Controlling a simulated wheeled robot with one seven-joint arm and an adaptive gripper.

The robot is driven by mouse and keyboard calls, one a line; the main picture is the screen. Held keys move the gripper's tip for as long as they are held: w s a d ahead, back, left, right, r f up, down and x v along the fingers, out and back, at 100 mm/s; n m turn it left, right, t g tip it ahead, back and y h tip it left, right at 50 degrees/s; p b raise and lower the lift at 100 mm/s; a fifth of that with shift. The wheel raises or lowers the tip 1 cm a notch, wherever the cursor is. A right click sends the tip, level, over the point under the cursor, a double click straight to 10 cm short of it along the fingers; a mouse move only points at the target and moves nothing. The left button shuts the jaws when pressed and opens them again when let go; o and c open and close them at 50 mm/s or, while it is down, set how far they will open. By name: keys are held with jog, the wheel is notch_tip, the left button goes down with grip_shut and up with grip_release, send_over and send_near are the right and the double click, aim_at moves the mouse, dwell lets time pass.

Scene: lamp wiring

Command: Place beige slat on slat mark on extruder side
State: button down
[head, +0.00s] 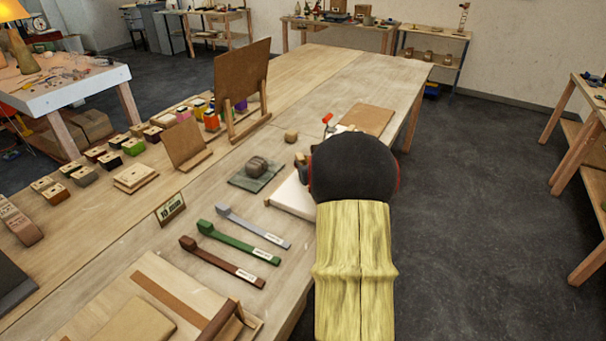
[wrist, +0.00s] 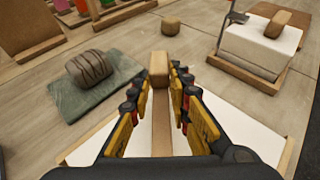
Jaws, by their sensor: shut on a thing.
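My gripper (wrist: 160,88) is shut on the beige slat (wrist: 160,122) in the wrist view. The slat lies lengthwise between the fingers, with its blocky end (wrist: 158,66) pointing away. The slat and gripper are above a white board (wrist: 232,112); I cannot tell whether the slat touches it. Beyond, at right, is a white block with a wooden piece on top and a lever (wrist: 262,42), perhaps the extruder. No slat mark can be made out.
Grey (head: 253,226), green (head: 238,243) and brown (head: 222,262) slats lie on the table at left. A wrapped lump on a green-grey mat (wrist: 110,104) is left of my gripper. A small wooden block (wrist: 171,26) stands ahead. A brown board (head: 367,119) lies farther back.

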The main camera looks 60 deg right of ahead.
jog(key=shift+w+d+f, duration=0.15)
jog(key=shift+f, duration=0.2)
jog(key=shift+f+b, duration=0.75)
jog(key=shift+f, duration=0.7)
jog(key=shift+f, duration=0.1)
jog(key=c, duration=1.7)
grip_release()
jog(key=shift+o, duration=0.2)
